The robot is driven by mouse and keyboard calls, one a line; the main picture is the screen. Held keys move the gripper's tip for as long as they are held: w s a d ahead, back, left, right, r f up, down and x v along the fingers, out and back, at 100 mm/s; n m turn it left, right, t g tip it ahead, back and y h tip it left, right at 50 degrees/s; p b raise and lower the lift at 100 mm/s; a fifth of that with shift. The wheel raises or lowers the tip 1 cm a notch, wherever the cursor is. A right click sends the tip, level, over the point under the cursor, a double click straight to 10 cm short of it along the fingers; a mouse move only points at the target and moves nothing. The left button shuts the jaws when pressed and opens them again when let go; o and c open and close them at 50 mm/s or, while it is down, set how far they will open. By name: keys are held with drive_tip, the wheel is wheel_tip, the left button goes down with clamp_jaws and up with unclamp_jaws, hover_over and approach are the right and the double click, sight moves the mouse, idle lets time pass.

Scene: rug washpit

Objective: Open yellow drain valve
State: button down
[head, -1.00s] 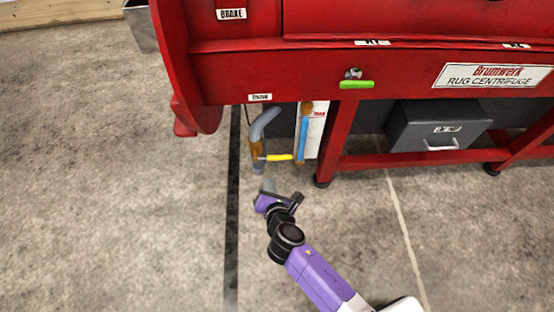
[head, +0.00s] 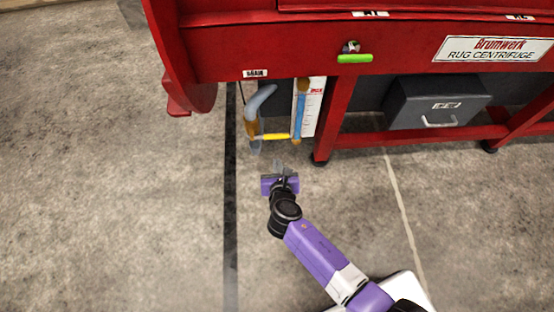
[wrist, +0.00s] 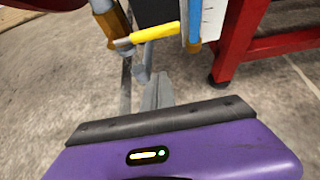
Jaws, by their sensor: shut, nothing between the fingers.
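The yellow drain valve handle (head: 275,136) sits low under the red machine, to the right of a grey drain pipe (head: 262,98) with a brass-coloured body (head: 251,129). The handle lies roughly crosswise, pointing right. In the wrist view the yellow handle (wrist: 155,32) shows at the top, tilted up to the right. My gripper (head: 279,166) is just below and in front of the handle, apart from it. In the wrist view its grey fingers (wrist: 158,92) are together, empty, and point toward the valve.
A gauge with a blue column (head: 299,118) on a white scale board (head: 314,105) hangs right beside the handle. A red frame leg (head: 334,120) stands further right, with a grey drawer box (head: 437,103) behind. The floor to the left is clear.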

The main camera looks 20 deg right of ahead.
sight(271, 137)
drive_tip(key=b+x, duration=0.4)
drive_tip(key=x, duration=0.4)
drive_tip(key=shift+w+d+r, duration=0.1)
drive_tip(key=shift+w+r, duration=0.15)
drive_tip(key=shift+r, duration=0.7)
drive_tip(key=shift+w+d+r, duration=0.1)
drive_tip(key=shift+w+r, duration=0.15)
drive_tip(key=shift+r, duration=0.7)
drive_tip(key=shift+r+p, duration=0.1)
drive_tip(key=shift+p, duration=0.25)
drive_tip(key=shift+r+p, duration=0.2)
drive_tip(key=shift+p, duration=0.15)
